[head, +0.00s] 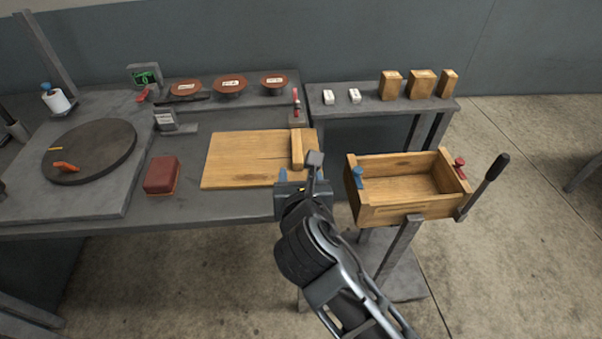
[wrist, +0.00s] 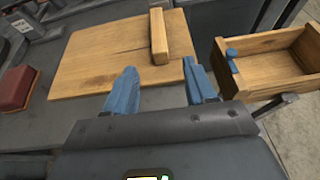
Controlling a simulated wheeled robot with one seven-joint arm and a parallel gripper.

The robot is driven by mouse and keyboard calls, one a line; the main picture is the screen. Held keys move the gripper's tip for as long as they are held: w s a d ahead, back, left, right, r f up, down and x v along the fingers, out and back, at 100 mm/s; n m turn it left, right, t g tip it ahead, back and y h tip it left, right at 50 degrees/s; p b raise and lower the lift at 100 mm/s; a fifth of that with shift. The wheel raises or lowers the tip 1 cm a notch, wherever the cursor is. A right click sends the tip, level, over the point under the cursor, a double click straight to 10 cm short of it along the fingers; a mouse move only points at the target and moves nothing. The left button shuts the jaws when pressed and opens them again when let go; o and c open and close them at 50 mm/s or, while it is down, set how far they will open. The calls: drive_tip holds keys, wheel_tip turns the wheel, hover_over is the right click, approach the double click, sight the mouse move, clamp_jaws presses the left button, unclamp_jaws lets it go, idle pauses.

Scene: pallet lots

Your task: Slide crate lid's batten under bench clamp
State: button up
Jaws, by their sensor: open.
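The crate lid (head: 240,160) is a flat wooden board lying on the grey bench. Its batten (head: 297,149) is a raised wooden bar along the right side. The wrist view shows the lid (wrist: 95,62) and its batten (wrist: 158,36) ahead of the fingers. A small red-handled fixture (head: 296,105), which looks like the bench clamp, stands just behind the batten's far end. My gripper (head: 299,178) is at the lid's near right corner. Its blue fingers (wrist: 162,88) are apart with nothing between them. The batten's near end lies beyond the fingertips.
An open wooden crate (head: 400,211) with blue and red clamps sits on a stand at right. A dark red block (head: 162,175) lies left of the lid, near a round turntable (head: 90,151). Wooden blocks (head: 421,84) stand on the back right shelf. Bench between lid and red block is clear.

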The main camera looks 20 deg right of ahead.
sight(298, 163)
drive_tip(key=shift+x, duration=3.9)
drive_tip(key=shift+c, duration=0.2)
clamp_jaws()
drive_tip(key=shift+o, duration=0.6)
unclamp_jaws()
drive_tip(key=shift+v, duration=3.95)
drive_tip(key=shift+c, duration=0.2)
